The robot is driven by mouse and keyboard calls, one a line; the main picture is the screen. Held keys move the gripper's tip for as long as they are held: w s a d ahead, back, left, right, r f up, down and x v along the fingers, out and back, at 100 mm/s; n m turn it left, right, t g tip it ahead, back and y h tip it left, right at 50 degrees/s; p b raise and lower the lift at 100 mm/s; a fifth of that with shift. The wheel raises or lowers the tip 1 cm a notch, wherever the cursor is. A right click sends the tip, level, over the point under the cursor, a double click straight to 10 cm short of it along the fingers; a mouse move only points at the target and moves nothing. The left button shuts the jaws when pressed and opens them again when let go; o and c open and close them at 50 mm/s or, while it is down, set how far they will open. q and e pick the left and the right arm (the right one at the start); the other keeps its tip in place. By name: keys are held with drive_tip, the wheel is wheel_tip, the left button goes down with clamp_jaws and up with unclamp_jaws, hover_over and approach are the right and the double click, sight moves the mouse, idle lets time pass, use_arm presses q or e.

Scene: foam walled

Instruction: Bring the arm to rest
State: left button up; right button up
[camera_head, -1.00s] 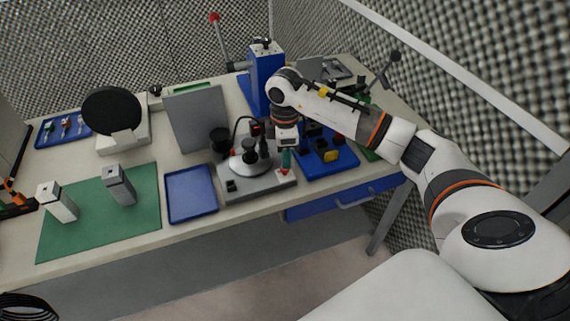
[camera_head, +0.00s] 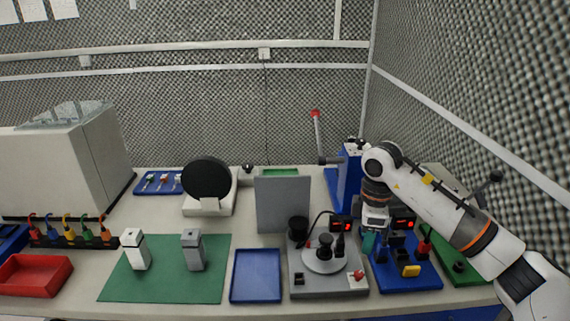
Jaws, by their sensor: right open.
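My right arm comes in from the right edge, reaching over the right part of the bench. Its gripper (camera_head: 370,243) points down and is open, with teal fingertips partly blurred against the things behind. It hangs near the gap between a grey fixture (camera_head: 300,289) and a blue base (camera_head: 420,281), above and behind the red button (camera_head: 357,275) on the fixture's right front corner. I see nothing held in it. My left gripper is not in view.
A blue press (camera_head: 347,185) with a red-tipped lever stands behind the wrist. A grey panel (camera_head: 283,204), an empty blue tray (camera_head: 256,276) and a green mat (camera_head: 165,285) with two upright blocks lie to the left. A mesh wall is close on the right.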

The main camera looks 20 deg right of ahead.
drive_tip(key=s+a+f+n+t+y, duration=0.15)
drive_tip(key=a+n+y, duration=0.6)
drive_tip(key=a, duration=1.15)
drive_tip(key=s+a+r+m+t+y, duration=0.1)
drive_tip(key=s+a+r+t+y, duration=0.1)
drive_tip(key=a+r+t+y, duration=0.6)
drive_tip(key=w+d+m+t+h, duration=0.2)
drive_tip(key=d+m+t+h, duration=0.8)
drive_tip(key=m, duration=0.5)
drive_tip(key=s+d+f+m+g+h, duration=0.2)
drive_tip(key=s+d+f+h, duration=0.1)
drive_tip(key=f, duration=0.3)
drive_tip(key=s+d+f+m+g+h, duration=0.2)
drive_tip(key=d+f+m+g+h, duration=0.15)
drive_tip(key=f, duration=0.25)
drive_tip(key=s+a+f+n+g+y, duration=0.1)
drive_tip(key=s+f+n+g, duration=0.1)
drive_tip(key=s+f+g, duration=0.6)
drive_tip(key=s+a+f+n+g, duration=0.1)
drive_tip(key=s+f+g, duration=0.3)
drive_tip(key=s, duration=0.9)
wheel_tip(320, 180, down, 26)
drive_tip(key=s+d+f, duration=0.1)
drive_tip(key=s+f, duration=0.7)
drive_tip(key=s+d+f+g, duration=0.1)
drive_tip(key=s+d+f, duration=0.1)
drive_tip(key=s+f, duration=0.6)
drive_tip(key=shift+s+d+f+n, duration=0.3)
drive_tip(key=shift+s+n, duration=0.1)
drive_tip(key=shift+s, duration=0.1)
